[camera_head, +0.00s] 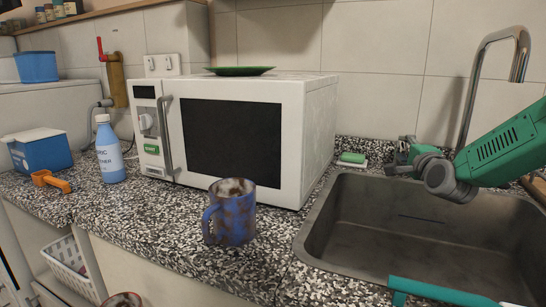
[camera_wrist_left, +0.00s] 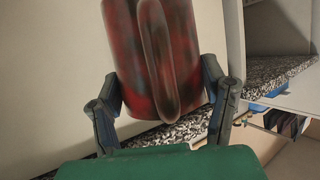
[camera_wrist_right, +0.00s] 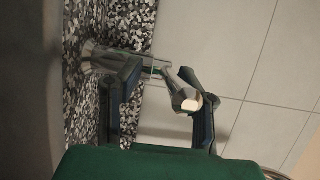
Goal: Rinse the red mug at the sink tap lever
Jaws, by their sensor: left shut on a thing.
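The red mug (camera_wrist_left: 160,55), with dark smudges, is between the fingers of my left gripper (camera_wrist_left: 165,98) in the left wrist view, its handle facing the camera. My left gripper is shut on it. In the head view only a mug rim (camera_head: 123,300) shows at the bottom edge. My right gripper (camera_head: 397,158) is behind the sink (camera_head: 318,215), at the foot of the tap spout (camera_head: 488,55). In the right wrist view the metal tap lever (camera_wrist_right: 184,100) shows between the open fingers of my right gripper (camera_wrist_right: 160,78); contact cannot be told.
A blue, brown-stained mug (camera_head: 231,212) stands on the counter before the microwave (camera_head: 235,130). A green sponge (camera_head: 352,158) lies behind the sink. A bottle (camera_head: 109,150), a blue box (camera_head: 38,152) and an orange-handled thing (camera_head: 50,181) are at left. A teal bar (camera_head: 440,292) crosses the sink's front.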

